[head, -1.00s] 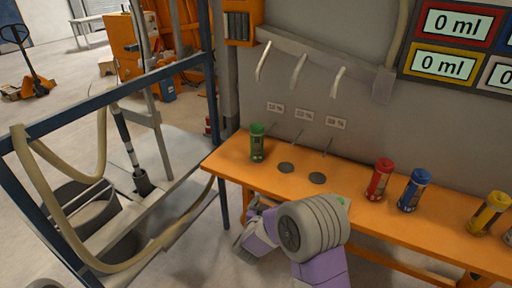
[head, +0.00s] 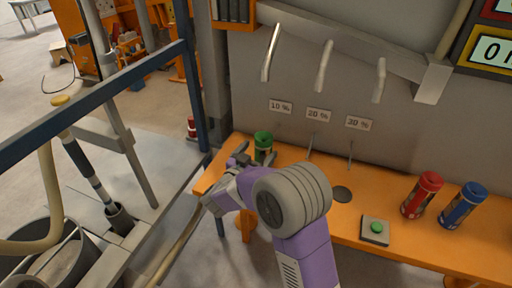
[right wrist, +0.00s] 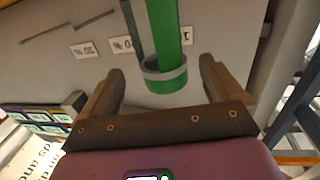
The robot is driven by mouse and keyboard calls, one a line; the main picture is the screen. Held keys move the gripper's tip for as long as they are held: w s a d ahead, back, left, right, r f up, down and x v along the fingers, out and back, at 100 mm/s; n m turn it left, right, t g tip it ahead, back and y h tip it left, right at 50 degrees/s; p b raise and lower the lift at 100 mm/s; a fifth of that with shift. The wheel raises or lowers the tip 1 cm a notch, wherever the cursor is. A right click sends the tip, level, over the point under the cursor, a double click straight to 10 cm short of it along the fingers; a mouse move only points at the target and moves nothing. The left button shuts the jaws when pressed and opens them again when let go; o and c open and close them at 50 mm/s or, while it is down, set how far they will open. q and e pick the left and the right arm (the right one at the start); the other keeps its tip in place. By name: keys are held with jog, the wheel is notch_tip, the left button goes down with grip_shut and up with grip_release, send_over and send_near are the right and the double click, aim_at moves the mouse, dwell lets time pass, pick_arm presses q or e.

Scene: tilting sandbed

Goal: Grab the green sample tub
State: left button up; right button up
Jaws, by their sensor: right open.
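The green sample tub (head: 263,143) stands upright on the left end of the orange bench (head: 300,190), below the 10 % label. Its lower part is hidden behind my right gripper in the head view. My right gripper (head: 240,163) is open right beside the tub, at about its height. In the right wrist view the green tub (right wrist: 167,35), with a grey band, shows between the two spread brown fingers of the gripper (right wrist: 163,68). I cannot tell whether a finger touches it. My left gripper is not in view.
A red tub (head: 422,194) and a blue tub (head: 462,205) stand further right on the bench. A green button (head: 376,227) sits near the front edge. Grey levers (head: 325,66) hang above. A blue frame (head: 187,75) stands to the left.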

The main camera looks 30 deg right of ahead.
jog(key=shift+d, duration=0.55)
jog(key=x, duration=0.2)
jog(key=b+x, duration=0.1)
jog(key=x, duration=0.2)
jog(key=shift+w, duration=0.5)
jog(key=c, duration=1.7)
